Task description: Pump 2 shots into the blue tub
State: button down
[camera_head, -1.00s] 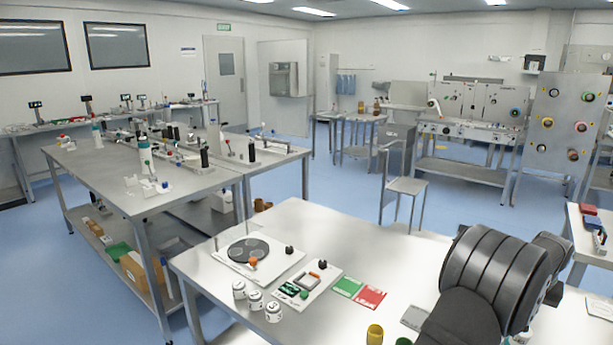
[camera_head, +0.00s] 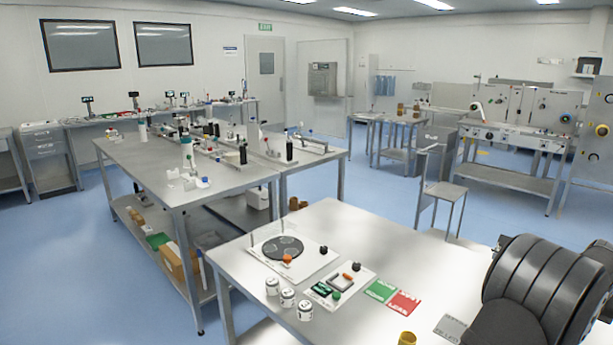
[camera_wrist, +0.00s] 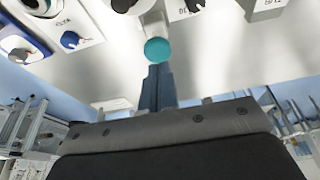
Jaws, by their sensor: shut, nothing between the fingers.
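My gripper (camera_wrist: 158,70) is shut and empty in the wrist view, its fingers together. Just past its tips is a round teal cap (camera_wrist: 158,50) on a white part; I cannot tell whether they touch. A small blue part (camera_wrist: 72,40) sits on a white plate at the upper left; I cannot tell whether it is the blue tub. In the head view, a white bottle with a teal band (camera_head: 188,155) stands on the left bench; its pump top is too small to make out. My gripper is outside the head view. No blue tub is clearly identifiable there.
The near white table (camera_head: 370,235) holds a plate with a dark disc (camera_head: 283,248), several white jars (camera_head: 288,298), and green (camera_head: 380,291) and red cards (camera_head: 404,302). Blue floor (camera_head: 110,245) is open at left.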

jog(key=shift+f, duration=0.1)
jog(key=shift+f, duration=1.7)
jog(key=shift+r, duration=1.85)
jog(key=shift+r, duration=3)
